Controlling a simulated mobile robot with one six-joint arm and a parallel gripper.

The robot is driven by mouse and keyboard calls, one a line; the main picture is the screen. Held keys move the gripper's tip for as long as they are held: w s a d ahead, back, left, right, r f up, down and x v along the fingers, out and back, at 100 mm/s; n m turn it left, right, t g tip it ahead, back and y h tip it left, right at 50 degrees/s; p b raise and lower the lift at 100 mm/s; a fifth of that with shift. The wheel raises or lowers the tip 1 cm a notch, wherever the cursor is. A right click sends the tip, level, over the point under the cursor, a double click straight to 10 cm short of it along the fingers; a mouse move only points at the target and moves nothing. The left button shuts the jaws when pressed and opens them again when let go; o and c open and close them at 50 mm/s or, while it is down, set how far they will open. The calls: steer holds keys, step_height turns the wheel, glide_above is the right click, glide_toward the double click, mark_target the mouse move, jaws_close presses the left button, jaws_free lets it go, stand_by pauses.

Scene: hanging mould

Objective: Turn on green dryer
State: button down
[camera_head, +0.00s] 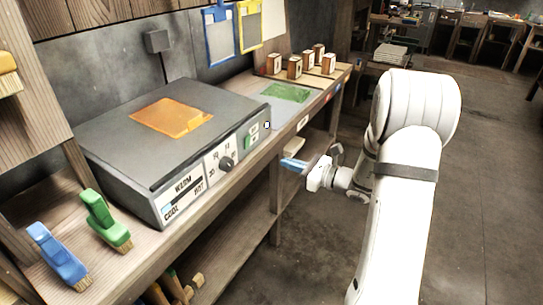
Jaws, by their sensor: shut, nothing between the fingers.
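A grey box-shaped machine (110,130) stands on the wooden bench, with an orange sheet (172,117) on its top. Its front panel has a WARM, COOL and HOT scale, a numbered dark dial (226,164) and a green switch (251,138) at the right end. A green sheet (286,92) lies on a flat grey plate further along the bench; I cannot tell whether this plate is a dryer. My gripper (296,164) is shut and empty, in front of the bench edge, to the right of the machine and apart from it. Light blue shows at its tip.
A blue brush (57,254) and a green brush (105,219) lie at the near left. Blue (212,36) and yellow (249,28) frames hang on the wall. Several small wooden blocks (294,67) stand at the bench's far end. Open floor (480,200) lies to the right.

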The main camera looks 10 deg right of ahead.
steer(key=v, duration=0.2)
steer(key=shift+s+d+f, duration=0.2)
steer(key=shift+d+f, duration=0.05)
steer(key=s+a+r+n+g+h+p, duration=0.1)
steer(key=s+a+r+n+g+p, duration=0.3)
steer(key=s+a+r+n+g, duration=0.25)
steer(key=s+a+r+n+g+h+p, duration=0.2)
steer(key=s+a+r+n+g+p, duration=0.25)
steer(key=s+n, duration=0.4)
steer(key=s+d+r+n+t+h+p, duration=0.2)
steer(key=s+d+r+n+h+p, duration=0.4)
steer(key=s+r+n+h, duration=0.3)
steer(key=s+n+h, duration=0.1)
steer(key=s+n, duration=0.1)
steer(key=s, duration=0.1)
steer(key=shift+d+p, duration=0.3)
steer(key=shift+d, duration=0.1)
